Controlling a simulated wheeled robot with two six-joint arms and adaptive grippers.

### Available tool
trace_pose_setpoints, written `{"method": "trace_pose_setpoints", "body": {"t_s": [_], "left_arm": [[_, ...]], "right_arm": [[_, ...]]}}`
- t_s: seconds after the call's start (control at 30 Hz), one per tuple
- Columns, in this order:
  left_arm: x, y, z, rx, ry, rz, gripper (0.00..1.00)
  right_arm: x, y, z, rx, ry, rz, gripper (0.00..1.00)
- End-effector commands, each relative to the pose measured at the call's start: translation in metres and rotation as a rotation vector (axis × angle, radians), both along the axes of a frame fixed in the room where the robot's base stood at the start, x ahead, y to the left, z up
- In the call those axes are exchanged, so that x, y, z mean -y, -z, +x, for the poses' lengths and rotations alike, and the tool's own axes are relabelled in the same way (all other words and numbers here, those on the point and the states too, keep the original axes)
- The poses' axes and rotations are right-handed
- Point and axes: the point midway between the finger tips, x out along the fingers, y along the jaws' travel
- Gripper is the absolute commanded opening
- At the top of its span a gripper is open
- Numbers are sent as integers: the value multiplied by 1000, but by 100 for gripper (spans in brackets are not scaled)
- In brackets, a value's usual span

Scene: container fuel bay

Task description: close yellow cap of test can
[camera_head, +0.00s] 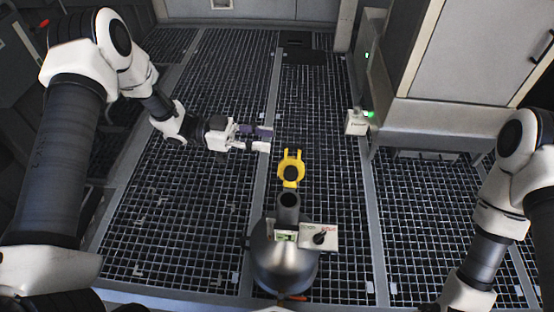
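The test can (284,262) is a grey rounded metal can standing on the grated floor at bottom centre. Its dark round neck opening (289,199) is uncovered and faces up. The yellow cap (291,167) stands open just beyond the neck, with a dark round middle and a two-pronged far end. My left gripper (267,139) is open and empty, left of and a little beyond the cap, its two fingers pointing right. It is apart from the cap. My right arm comes in at the right edge, and its gripper is below the frame.
A small panel with a black knob (319,238) sits at the can's right side. A white box (356,122) with a green light stands by the grey cabinet (459,62) at upper right. The grated floor left of the can is clear.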

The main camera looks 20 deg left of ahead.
Motion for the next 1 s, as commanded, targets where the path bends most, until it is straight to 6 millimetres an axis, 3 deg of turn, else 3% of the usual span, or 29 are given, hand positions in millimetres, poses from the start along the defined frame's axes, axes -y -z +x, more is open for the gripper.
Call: {"method": "trace_pose_setpoints", "body": {"t_s": [0.03, 0.13, 0.33, 0.6, 0.7, 0.97, 1.0], "left_arm": [[-6, 26, 5, 17, -16, -4, 35], [-11, 32, 8, 30, -31, -10, 35], [3, 28, 11, 35, -27, -9, 35], [53, 29, 18, 35, -28, -8, 35], [64, 28, 19, 34, -29, -9, 35], [67, 27, 20, 33, -31, -10, 35], [67, 27, 20, 33, -31, -10, 24]], "right_arm": [[0, 33, 0, 0, 1, 0, 61], [0, 46, 0, 1, 1, 0, 61], [0, 49, 0, 1, 1, 0, 61], [0, 65, 0, 1, 1, 0, 61], [0, 67, 0, 1, 1, 0, 61], [0, 67, 0, 1, 0, 0, 61], [0, 67, 0, 1, 0, 0, 61]]}}
